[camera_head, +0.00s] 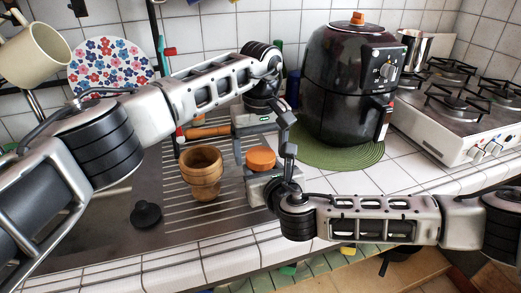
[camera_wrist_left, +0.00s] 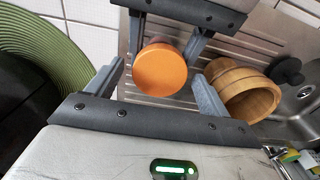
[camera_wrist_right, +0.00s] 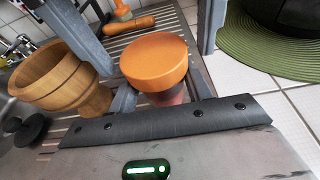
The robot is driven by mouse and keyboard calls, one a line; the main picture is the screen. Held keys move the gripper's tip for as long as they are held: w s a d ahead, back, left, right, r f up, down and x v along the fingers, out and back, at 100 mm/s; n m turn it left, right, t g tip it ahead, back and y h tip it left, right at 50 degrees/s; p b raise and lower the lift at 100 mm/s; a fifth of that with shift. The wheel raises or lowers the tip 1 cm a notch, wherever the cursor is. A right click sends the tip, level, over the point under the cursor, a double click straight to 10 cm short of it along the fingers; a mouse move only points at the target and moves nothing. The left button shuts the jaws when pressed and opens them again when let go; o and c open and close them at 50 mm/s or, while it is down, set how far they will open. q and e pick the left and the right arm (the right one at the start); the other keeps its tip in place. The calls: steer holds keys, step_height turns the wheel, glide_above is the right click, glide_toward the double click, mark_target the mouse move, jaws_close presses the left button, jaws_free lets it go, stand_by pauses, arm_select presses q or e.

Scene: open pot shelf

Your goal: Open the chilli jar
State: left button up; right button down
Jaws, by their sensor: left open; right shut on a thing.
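The chilli jar has a round orange lid (camera_head: 261,158) and a reddish body (camera_wrist_right: 170,97), which shows below the lid in the right wrist view. The lid sits on the jar. My right gripper (camera_wrist_right: 163,96) is shut on the body, one finger on each side below the lid. My left gripper (camera_wrist_left: 158,92) is open, with its fingers apart on either side of the lid and gaps between them and it. The lid also shows in the left wrist view (camera_wrist_left: 162,68). Most of the jar body is hidden by the grippers in the head view.
A wooden mortar (camera_head: 201,174) stands close left of the jar on the ribbed metal drainboard (camera_head: 180,222). A black stopper (camera_head: 146,214) lies farther left. A wooden-handled tool (camera_head: 207,132) lies behind. A black air fryer (camera_head: 347,85) stands on a green mat (camera_head: 340,154) at right.

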arm_select(q)
step_height(320, 180, up, 4)
steer(key=shift+r, duration=0.1)
arm_select(e)
steer(key=c, duration=0.6)
jaws_free()
steer(key=shift+o, duration=0.2)
